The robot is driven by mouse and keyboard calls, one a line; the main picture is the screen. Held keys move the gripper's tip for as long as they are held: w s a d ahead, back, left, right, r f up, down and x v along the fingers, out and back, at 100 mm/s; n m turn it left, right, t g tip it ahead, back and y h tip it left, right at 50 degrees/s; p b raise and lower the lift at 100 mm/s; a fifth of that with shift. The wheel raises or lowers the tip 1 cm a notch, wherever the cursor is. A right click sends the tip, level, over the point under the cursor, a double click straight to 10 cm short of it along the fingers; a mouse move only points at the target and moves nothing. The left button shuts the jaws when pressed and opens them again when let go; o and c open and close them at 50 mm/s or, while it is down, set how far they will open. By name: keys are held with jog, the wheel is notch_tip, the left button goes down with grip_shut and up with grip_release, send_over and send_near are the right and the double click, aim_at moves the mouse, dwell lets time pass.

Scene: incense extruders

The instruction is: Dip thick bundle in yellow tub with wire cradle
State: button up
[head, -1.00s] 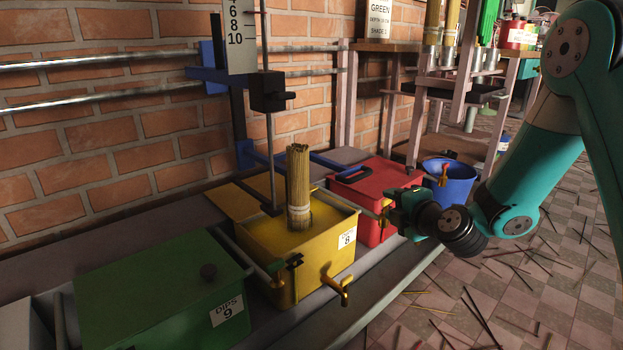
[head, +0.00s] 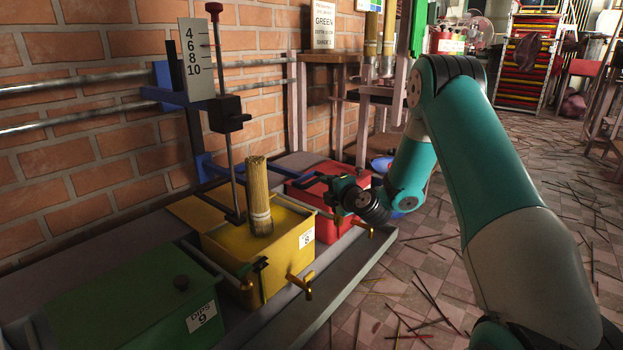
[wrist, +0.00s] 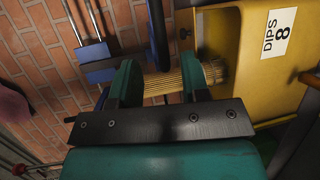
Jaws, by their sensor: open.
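The thick bundle (head: 260,196) of tan sticks stands nearly upright in the open yellow tub (head: 279,268), with a pale band round its lower part. The tub bears a "DIPS 8" label. A thin upright rod (head: 226,165) with a black block reaches down beside the bundle; the wire cradle itself cannot be made out. My gripper (head: 334,192) is to the right of the bundle, near the tub's right edge. In the wrist view my gripper (wrist: 160,72) is open, and the bundle (wrist: 160,82) shows beyond and between its fingers, not gripped.
A closed green tub (head: 120,305) stands at the front left and a red tub (head: 300,195) behind the yellow one. Brass taps (head: 301,285) stick out over the ledge. A number scale (head: 196,60) and rails run along the brick wall. Loose sticks litter the floor at right.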

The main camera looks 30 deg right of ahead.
aim_at(317, 182)
jog(key=w, duration=0.2)
jog(key=w+f+b, duration=0.1)
jog(key=w, duration=0.3)
jog(key=shift+w+d+f, duration=0.15)
jog(key=shift+w+f, duration=0.1)
jog(key=shift+w+d+b, duration=0.1)
jog(key=shift+w+b, duration=0.2)
jog(key=shift+w, duration=0.45)
jog(key=shift+c, duration=0.3)
grip_shut()
